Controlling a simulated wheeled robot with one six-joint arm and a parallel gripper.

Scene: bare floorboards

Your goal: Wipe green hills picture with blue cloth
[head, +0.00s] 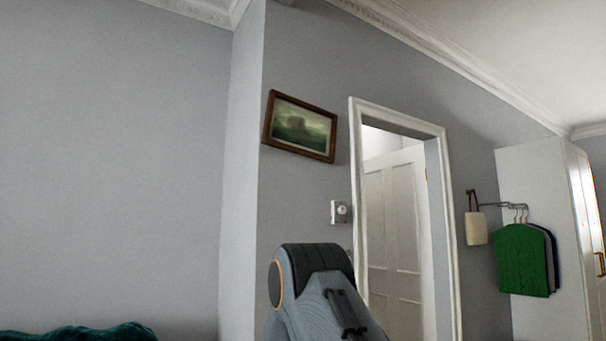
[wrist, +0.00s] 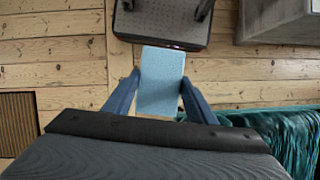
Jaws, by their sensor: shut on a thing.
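The green hills picture (head: 300,127) hangs on the grey wall in the head view, in a dark brown frame, left of the doorway. Its image shows a dim green landscape. In the wrist view, the light blue cloth (wrist: 161,80) is held between the two blue fingers of my gripper (wrist: 157,92), which is shut on it. The cloth is over the floorboards, well apart from the picture. The head view shows part of my arm below the picture, but my gripper and the cloth do not show there.
A white-framed doorway (head: 354,200) with a panelled door (head: 397,230) stands right of the picture. A small wall control (head: 341,212) is below it. Green clothing (head: 522,260) hangs farther right. Teal fabric (wrist: 290,135) lies at lower right in the wrist view, with a grey block (wrist: 275,22) above it.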

